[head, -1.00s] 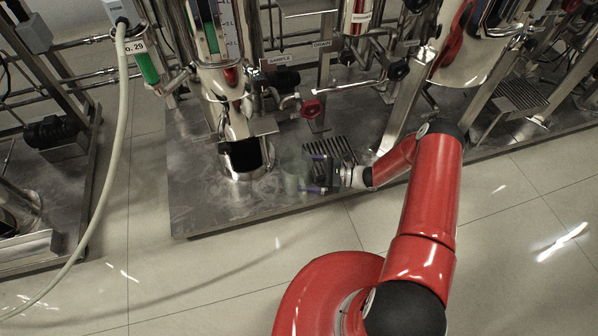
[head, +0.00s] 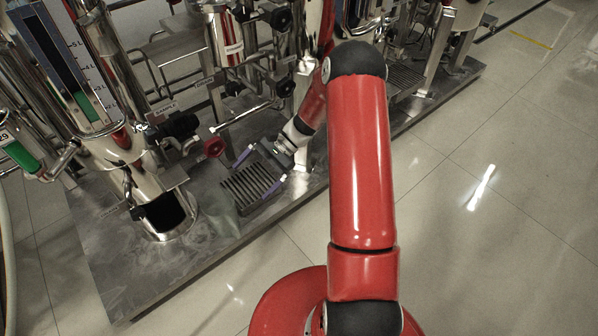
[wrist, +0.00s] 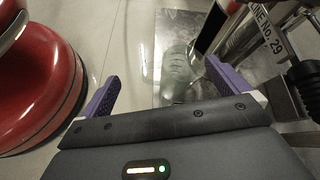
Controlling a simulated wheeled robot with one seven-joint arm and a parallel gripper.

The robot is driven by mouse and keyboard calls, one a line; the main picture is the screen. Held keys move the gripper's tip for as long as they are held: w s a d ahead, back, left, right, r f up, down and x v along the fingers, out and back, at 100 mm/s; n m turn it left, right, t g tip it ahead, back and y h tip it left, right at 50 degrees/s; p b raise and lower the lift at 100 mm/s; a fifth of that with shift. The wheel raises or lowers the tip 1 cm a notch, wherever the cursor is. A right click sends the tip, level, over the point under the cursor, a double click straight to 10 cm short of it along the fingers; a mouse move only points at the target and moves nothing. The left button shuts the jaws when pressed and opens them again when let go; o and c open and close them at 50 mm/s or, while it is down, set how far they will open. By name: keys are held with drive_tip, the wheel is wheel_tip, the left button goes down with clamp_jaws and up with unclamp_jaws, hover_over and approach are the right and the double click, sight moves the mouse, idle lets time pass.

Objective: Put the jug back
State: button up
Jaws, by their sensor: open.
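A translucent, faintly greenish jug (head: 222,218) stands on the steel skid plate, beside the steel pot with the dark opening (head: 168,214). Its outline is faint in the head view. My gripper (head: 252,180) is open and empty to the right of the jug, above a slotted grate (head: 240,187). In the wrist view the jug (wrist: 178,72) shows ahead of the two purple fingers, apart from them and roughly between their lines. My gripper (wrist: 162,70) is spread wide there. The jug's handle cannot be made out.
A red valve knob (head: 214,147) and thin sample piping are close behind the gripper. A level gauge column (head: 75,75) rises at the left. The skid's front edge (head: 200,272) borders clear tiled floor (head: 460,200).

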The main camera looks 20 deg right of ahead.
drive_tip(key=s+r+n+t+h, duration=0.1)
drive_tip(key=s+r+n+h, duration=0.3)
drive_tip(key=r, duration=0.5)
drive_tip(key=s+r+n+t+h, duration=0.1)
drive_tip(key=s+r+n+h, duration=0.25)
drive_tip(key=s+r, duration=0.5)
drive_tip(key=s+d+r+n+t+h, duration=0.3)
drive_tip(key=s+r+t, duration=0.3)
drive_tip(key=s+r, duration=0.3)
drive_tip(key=shift+s+d+r+n+h, duration=0.2)
drive_tip(key=shift+s+n+h, duration=0.35)
drive_tip(key=shift+s, duration=0.55)
wheel_tip(320, 180, up, 6)
drive_tip(key=p, duration=0.6)
drive_tip(key=shift+r, duration=0.15)
